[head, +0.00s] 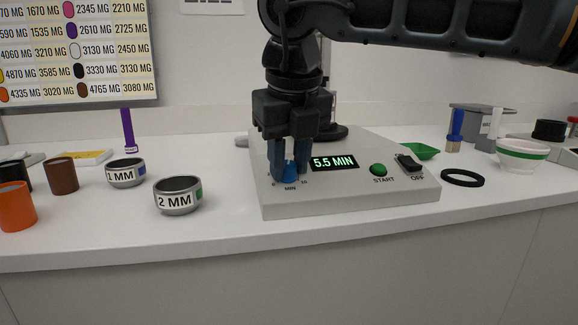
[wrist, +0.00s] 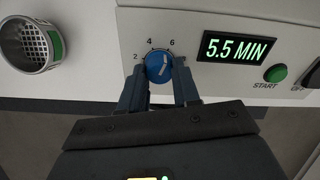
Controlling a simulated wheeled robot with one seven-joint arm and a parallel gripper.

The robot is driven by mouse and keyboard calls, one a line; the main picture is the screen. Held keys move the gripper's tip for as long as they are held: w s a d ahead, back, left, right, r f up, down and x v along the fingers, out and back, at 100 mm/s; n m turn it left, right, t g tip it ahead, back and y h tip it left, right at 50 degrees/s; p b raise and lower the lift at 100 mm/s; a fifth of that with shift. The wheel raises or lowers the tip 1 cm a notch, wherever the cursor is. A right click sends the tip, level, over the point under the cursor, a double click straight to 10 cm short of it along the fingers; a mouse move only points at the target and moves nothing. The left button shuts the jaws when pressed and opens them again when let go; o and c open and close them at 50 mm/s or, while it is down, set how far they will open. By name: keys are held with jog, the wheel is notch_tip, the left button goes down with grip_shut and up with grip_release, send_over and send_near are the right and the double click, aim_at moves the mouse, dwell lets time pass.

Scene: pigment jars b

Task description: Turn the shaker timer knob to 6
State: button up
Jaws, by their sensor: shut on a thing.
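The shaker (head: 345,190) is a pale grey box on the white counter. Its timer knob (wrist: 158,66) is blue with a white pointer line, which tilts up and to the right in the wrist view. Marks 2, 4 and 6 show around the knob there. The display (wrist: 235,48) reads 5.5 MIN in green; it also shows in the head view (head: 334,163). My gripper (head: 290,174) points down at the shaker's front left and is shut on the knob, one finger on each side. The fingers partly hide the knob and its scale in the head view.
Right of the display are a green START button (head: 378,170) and a black OFF switch (head: 409,163). The 2 MM sieve (head: 178,195) and 1 MM sieve (head: 126,173) stand left of the shaker. A black ring (head: 462,178) lies to its right. The front counter strip is clear.

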jog(key=shift+m, duration=0.5)
jog(key=o, duration=1.1)
jog(key=shift+c, duration=0.2)
jog(key=v, duration=0.7)
jog(key=shift+s+r+p, duration=0.2)
jog(key=shift+r+p, duration=0.15)
jog(key=shift+p, duration=0.1)
